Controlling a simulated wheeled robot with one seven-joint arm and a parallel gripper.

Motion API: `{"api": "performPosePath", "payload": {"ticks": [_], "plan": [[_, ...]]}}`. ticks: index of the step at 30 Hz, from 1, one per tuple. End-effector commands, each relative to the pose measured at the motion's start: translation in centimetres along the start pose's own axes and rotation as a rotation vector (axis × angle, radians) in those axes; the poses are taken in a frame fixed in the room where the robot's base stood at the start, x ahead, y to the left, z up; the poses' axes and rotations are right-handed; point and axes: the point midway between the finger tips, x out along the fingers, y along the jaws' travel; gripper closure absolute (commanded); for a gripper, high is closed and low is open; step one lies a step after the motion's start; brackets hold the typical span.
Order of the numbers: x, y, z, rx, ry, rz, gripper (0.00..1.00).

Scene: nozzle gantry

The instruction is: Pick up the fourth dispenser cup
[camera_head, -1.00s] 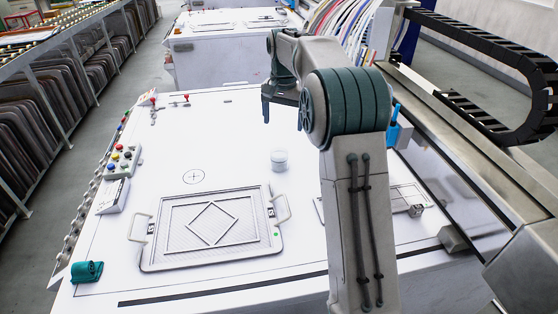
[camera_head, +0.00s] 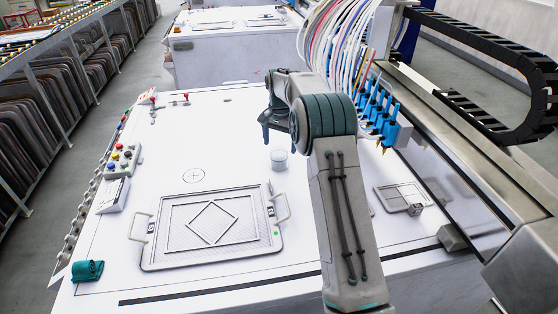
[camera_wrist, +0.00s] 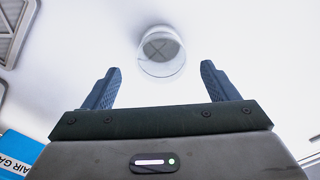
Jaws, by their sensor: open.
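A clear, pale cup (camera_head: 279,159) stands upright on the white table, to the right of a printed cross mark. It also shows in the wrist view (camera_wrist: 161,50), seen from above, just beyond and between my fingertips. My gripper (camera_wrist: 158,85) is open and empty, with its two blue fingers apart and the cup clear of them. In the head view my gripper (camera_head: 267,132) hangs above the table behind the cup, its far side partly hidden. A row of blue dispenser nozzles (camera_head: 378,110) with hoses hangs on the gantry at right. I see no other cup.
A framed tray (camera_head: 160,257) with handles lies in front of the cup. A smaller plate (camera_head: 393,197) lies at the right. A button panel (camera_head: 121,160) and a teal part (camera_head: 87,271) sit along the left edge. The table left of the cup is mostly clear.

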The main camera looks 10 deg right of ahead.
Motion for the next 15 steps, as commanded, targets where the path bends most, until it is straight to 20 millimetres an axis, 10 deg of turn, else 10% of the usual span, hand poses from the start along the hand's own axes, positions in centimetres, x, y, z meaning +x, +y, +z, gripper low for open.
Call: {"api": "performPosePath", "payload": {"ticks": [15], "plan": [[5.4,-0.2,0.2,-0.001,0.000,0.001,0.20]]}}
